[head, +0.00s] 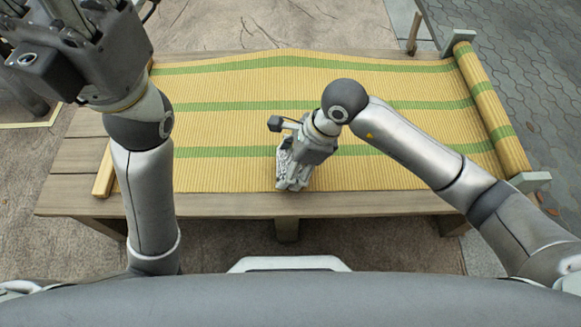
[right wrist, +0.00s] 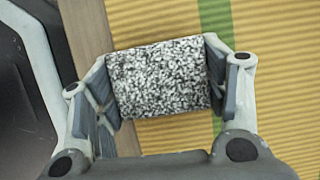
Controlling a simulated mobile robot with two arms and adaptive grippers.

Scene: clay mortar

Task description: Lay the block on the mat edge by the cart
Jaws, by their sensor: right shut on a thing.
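The block (right wrist: 158,78) has a speckled black-and-white face. My right gripper (right wrist: 160,92) is shut on it, with a finger pad against each side. In the head view my right gripper (head: 291,180) points down over the near edge of the mat, and the block is mostly hidden by it. The mat (head: 225,130) is yellow with green stripes. I cannot tell whether the block touches the mat. My left gripper (head: 75,50) is raised at the upper left, far from the block; its fingertips are unclear. I cannot tell which thing is the cart.
The mat lies on a low wooden platform (head: 85,165), with a bare plank strip along the near side. The mat's right end is rolled up (head: 492,105). A wooden bar (head: 103,172) lies at its left edge. Much of the mat is clear.

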